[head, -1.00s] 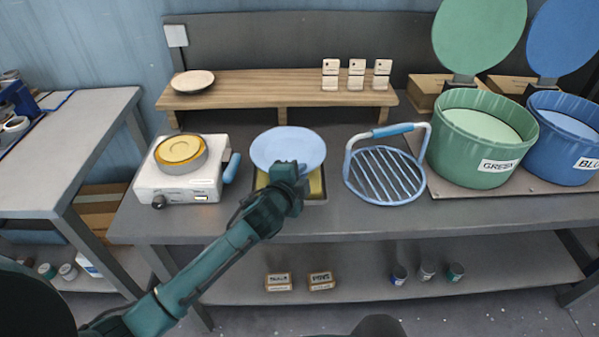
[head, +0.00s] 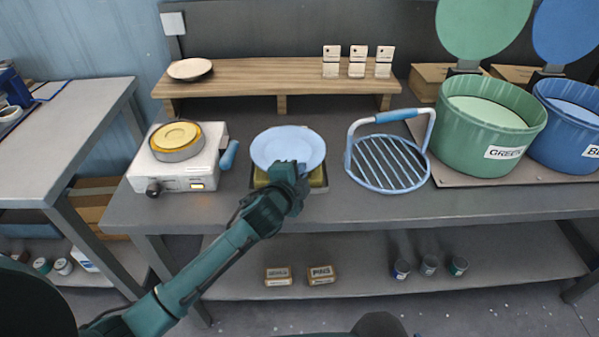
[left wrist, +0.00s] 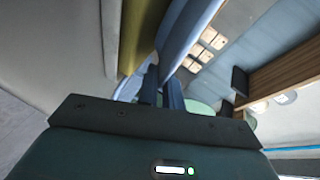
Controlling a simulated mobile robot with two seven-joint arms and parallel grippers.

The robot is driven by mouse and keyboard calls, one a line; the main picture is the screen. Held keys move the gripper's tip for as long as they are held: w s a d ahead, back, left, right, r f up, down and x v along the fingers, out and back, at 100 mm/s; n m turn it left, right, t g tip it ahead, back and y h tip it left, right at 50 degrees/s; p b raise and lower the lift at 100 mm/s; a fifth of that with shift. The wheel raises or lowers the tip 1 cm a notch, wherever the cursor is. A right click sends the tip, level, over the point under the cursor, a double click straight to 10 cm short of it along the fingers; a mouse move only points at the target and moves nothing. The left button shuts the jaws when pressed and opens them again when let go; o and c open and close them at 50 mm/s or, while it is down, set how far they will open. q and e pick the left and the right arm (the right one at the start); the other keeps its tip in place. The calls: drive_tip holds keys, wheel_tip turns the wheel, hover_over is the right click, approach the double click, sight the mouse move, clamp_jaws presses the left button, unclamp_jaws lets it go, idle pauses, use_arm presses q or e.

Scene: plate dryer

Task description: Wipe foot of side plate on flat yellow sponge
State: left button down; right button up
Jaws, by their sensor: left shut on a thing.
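My left gripper (head: 290,174) is shut on the near edge of a pale blue side plate (head: 288,146). The plate lies roughly level over the flat yellow sponge (head: 317,178), which sits in a dark-edged tray. Plate and gripper hide most of the sponge. In the left wrist view the gripper's fingers (left wrist: 160,90) meet the plate's edge (left wrist: 185,30), with the yellow sponge (left wrist: 134,35) close beside it. I cannot tell whether the plate's foot touches the sponge. My right gripper is not in view.
A white hotplate with a yellow-topped round pan (head: 176,138) stands left. A blue wire rack (head: 388,164) with a raised handle stands right, then green (head: 486,130) and blue (head: 570,130) tubs. A wooden shelf (head: 275,75) behind holds a small plate (head: 190,69) and labelled blocks.

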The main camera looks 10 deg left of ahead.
use_arm(q)
drive_tip(key=shift+f, duration=0.25)
idle(0.5)
drive_tip(key=shift+f+b, duration=0.15)
drive_tip(key=shift+b, duration=0.15)
drive_tip(key=shift+f, duration=0.2)
idle(0.3)
